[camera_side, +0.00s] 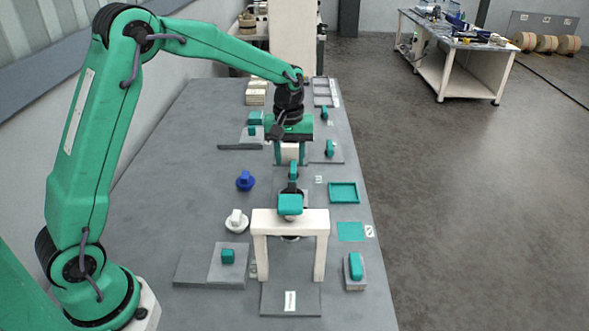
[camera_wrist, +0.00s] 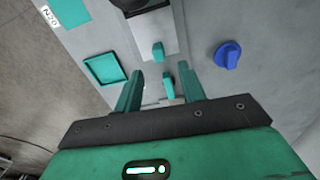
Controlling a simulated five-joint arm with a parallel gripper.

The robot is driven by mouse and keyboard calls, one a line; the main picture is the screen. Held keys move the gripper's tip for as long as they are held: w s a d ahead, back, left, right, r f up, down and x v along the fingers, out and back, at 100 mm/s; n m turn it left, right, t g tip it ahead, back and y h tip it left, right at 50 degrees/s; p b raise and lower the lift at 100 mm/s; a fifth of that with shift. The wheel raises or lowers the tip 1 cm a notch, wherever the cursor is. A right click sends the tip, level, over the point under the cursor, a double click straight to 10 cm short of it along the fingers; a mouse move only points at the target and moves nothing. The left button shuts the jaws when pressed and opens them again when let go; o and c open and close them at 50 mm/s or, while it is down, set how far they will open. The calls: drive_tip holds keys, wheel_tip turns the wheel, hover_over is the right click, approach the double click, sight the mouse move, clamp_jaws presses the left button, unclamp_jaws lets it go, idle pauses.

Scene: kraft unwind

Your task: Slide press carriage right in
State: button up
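A white press frame (camera_side: 262,222) with a teal block (camera_side: 290,204) on top stands near the front of the table. Behind it, in line with its opening, is a small upright teal handle (camera_side: 293,170). In the wrist view a teal handle (camera_wrist: 157,51) stands on a light plate (camera_wrist: 127,36), and another teal piece (camera_wrist: 168,84) shows between my fingers. I cannot tell which part is the press carriage. My gripper (camera_side: 290,158) points down behind the press. Its fingers (camera_wrist: 160,88) are apart, and no contact with the teal piece is clear.
A blue knob (camera_side: 245,181) and a white knob (camera_side: 236,221) stand left of the press line. A grey slide plate with a teal knob (camera_side: 228,257) lies front left. A teal tray (camera_side: 343,193) and a teal-topped block (camera_side: 355,268) are right. The left table is mostly clear.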

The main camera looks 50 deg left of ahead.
drive_tip(key=shift+w+a+f, duration=0.1)
drive_tip(key=shift+w+f, duration=0.2)
drive_tip(key=shift+f, duration=0.2)
drive_tip(key=shift+w+f, duration=0.25)
drive_tip(key=shift+f, duration=0.25)
drive_tip(key=shift+f, duration=0.1)
drive_tip(key=shift+f, duration=3.8)
drive_tip(key=shift+c, duration=0.4)
clamp_jaws()
